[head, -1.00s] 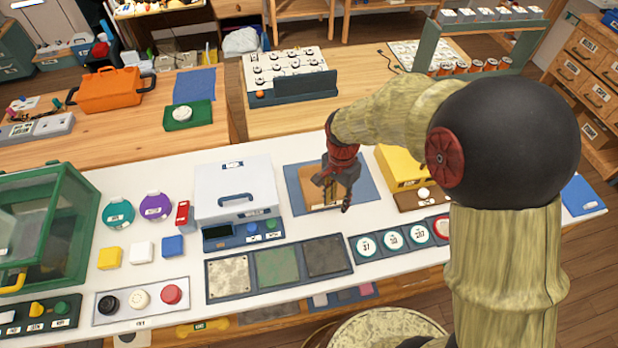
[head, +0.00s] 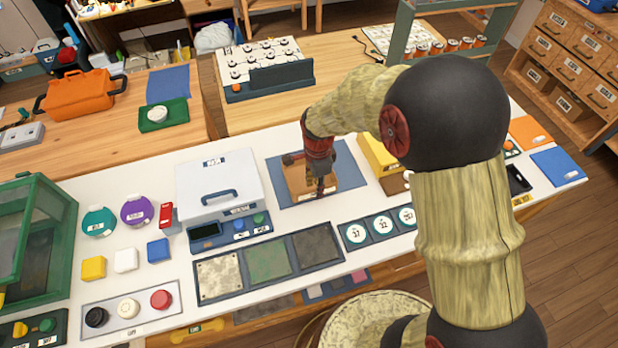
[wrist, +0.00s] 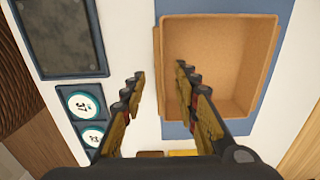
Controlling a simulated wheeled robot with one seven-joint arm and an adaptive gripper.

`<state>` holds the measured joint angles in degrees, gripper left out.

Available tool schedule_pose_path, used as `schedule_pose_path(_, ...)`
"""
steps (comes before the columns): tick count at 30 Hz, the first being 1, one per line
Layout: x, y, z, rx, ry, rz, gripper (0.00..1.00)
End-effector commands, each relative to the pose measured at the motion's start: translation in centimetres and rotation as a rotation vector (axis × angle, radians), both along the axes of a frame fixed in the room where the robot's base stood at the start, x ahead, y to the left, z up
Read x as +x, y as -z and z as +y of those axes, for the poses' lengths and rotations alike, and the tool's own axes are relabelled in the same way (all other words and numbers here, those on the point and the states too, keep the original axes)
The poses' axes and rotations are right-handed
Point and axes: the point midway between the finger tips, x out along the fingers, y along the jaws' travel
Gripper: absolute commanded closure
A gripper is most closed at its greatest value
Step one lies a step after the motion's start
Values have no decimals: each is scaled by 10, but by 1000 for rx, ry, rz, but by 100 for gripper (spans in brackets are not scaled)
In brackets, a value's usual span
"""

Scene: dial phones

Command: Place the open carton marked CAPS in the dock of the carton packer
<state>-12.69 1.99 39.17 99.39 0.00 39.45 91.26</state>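The open brown carton (head: 296,176) stands on a blue mat (head: 345,168) in the head view. In the wrist view the carton (wrist: 215,55) is upright, open towards me and empty inside. I cannot see a CAPS mark. My gripper (head: 320,188) is at the carton in the head view and hides part of it. In the wrist view my gripper (wrist: 160,78) is open, one finger outside the carton's near wall and the other over its inside. Nothing is held. I cannot tell which machine is the carton packer; its dock is not identifiable.
A white lidded machine (head: 215,180) with a handle stands left of the mat. A yellow box (head: 378,160) stands close on the right. Three square plates (head: 268,258) and round numbered dials (head: 382,228) lie in front. A green-framed case (head: 45,240) stands far left.

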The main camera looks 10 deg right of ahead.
Motion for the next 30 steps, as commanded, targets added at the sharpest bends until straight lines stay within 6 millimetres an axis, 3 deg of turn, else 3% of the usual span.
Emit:
schedule_pose_path(4,0,20,0,0,0,1,70)
schedule_pose_path(11,0,21,0,0,-1,-1,70)
schedule_pose_path(27,0,21,0,0,-1,0,100)
schedule_pose_path(30,0,21,0,0,-1,0,100)
